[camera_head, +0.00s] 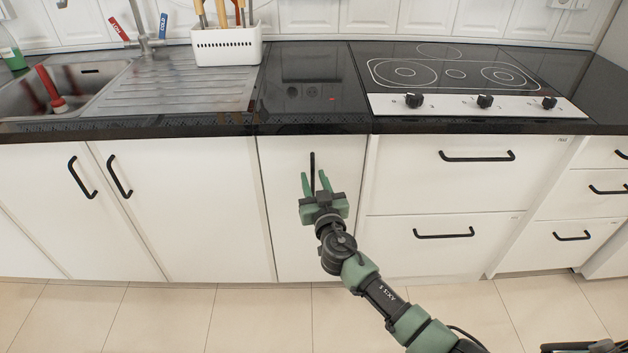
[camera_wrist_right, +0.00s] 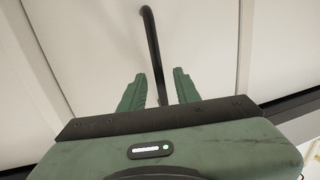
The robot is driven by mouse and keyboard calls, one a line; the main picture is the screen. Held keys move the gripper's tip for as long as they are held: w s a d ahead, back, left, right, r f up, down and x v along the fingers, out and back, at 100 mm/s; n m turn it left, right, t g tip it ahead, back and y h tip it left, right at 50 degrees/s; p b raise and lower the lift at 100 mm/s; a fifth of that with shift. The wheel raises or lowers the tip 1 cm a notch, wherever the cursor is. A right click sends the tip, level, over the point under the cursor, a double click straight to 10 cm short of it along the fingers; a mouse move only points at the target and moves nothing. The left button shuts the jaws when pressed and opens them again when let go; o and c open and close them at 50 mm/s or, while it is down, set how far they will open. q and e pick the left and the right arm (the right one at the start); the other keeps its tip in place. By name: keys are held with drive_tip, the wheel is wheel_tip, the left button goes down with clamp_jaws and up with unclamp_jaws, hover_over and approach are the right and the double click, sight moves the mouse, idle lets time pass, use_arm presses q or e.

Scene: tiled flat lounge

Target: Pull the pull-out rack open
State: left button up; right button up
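The pull-out rack (camera_head: 290,220) is a narrow white front below the counter, between the sink cabinets and the hob drawers. It looks flush with its neighbours. Its black vertical handle (camera_head: 312,165) is near the top and also shows in the right wrist view (camera_wrist_right: 151,45). My right gripper (camera_head: 315,182) is open in front of this handle, with one green finger on each side of it. In the right wrist view both fingers (camera_wrist_right: 158,88) stand apart with the bar between them, and I see a gap on each side. My left gripper is not in view.
Black counter (camera_head: 310,80) runs above the fronts. A sink (camera_head: 70,85) and white utensil holder (camera_head: 228,45) are on the left, a hob (camera_head: 455,75) on the right. Drawers with black handles (camera_head: 477,157) are right of the rack. The tiled floor (camera_head: 260,320) in front is clear.

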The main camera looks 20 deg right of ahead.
clamp_jaws()
idle(1.4)
